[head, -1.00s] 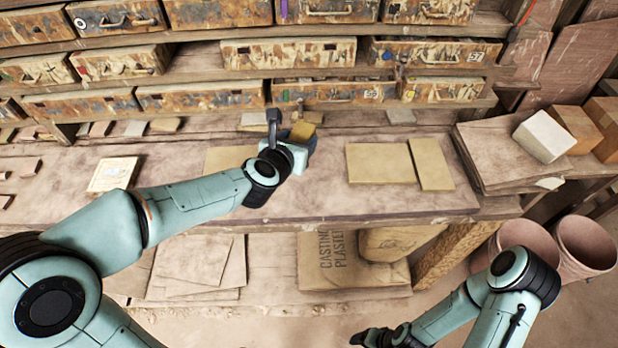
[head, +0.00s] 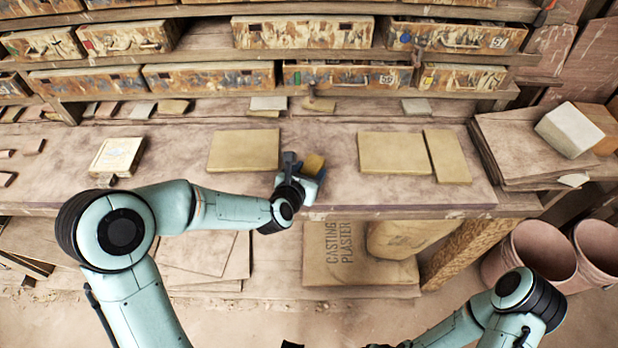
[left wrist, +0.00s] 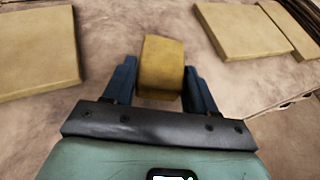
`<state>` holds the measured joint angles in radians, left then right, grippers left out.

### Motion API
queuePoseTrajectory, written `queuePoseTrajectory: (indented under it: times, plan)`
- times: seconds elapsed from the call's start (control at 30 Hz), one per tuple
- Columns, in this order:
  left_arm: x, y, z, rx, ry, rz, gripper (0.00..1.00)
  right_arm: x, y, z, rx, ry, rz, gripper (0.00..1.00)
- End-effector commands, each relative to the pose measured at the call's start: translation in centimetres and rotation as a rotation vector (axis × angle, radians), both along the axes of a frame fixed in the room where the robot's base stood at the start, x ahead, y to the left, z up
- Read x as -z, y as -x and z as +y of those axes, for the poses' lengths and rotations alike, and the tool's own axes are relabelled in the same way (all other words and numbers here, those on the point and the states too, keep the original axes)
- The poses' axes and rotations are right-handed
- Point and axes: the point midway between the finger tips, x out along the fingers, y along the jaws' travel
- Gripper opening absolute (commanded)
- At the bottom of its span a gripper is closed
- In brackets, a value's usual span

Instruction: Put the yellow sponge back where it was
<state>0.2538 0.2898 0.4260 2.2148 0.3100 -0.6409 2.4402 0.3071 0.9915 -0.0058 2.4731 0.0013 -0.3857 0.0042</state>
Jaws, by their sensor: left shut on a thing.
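The yellow sponge (head: 313,164) is a small block between the fingers of my left gripper (head: 308,172), near the front edge of the workbench (head: 330,207). In the left wrist view the sponge (left wrist: 161,68) sits between the two dark blue fingers of my left gripper (left wrist: 160,85), which is shut on it. The bench top lies beyond it. I cannot tell the exact gap between sponge and bench. My right arm comes in at the lower right of the head view, but its gripper is mostly cut off at the bottom edge.
Tan tiles (head: 243,151) lie left of the sponge and more tan tiles (head: 394,153) to the right. A box (head: 117,156) stands at the left. A white block (head: 568,130) rests on boards at the right. Drawers line the back. Bare bench surrounds the sponge.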

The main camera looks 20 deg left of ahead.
Motion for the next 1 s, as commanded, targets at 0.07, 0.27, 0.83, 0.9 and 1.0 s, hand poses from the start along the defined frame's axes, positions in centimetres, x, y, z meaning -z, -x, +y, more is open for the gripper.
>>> queuePoseTrajectory:
  times: [0.07,0.27,0.83,0.9,1.0]
  plan:
    - [1.5,0.1,0.0,0.0,0.0,0.005,0.3,0.2,0.1,0.0,0.0,0.0,0.001,0.72]
    - [2.2,0.0,0.0,0.0,0.001,0.0,0.3,0.2,0.1,0.0,0.0,0.0,0.001,0.72]
    - [2.4,0.0,0.0,-0.001,0.0,0.001,0.82,0.5,0.3,0.0,0.0,0.0,0.003,0.72]
    - [2.3,0.0,0.0,-0.001,0.0,0.001,0.82,0.5,0.3,0.0,0.0,0.0,0.003,0.72]
    - [2.2,0.0,0.0,0.0,0.0,0.001,0.82,0.2,0.1,0.0,0.001,0.0,0.001,0.72]
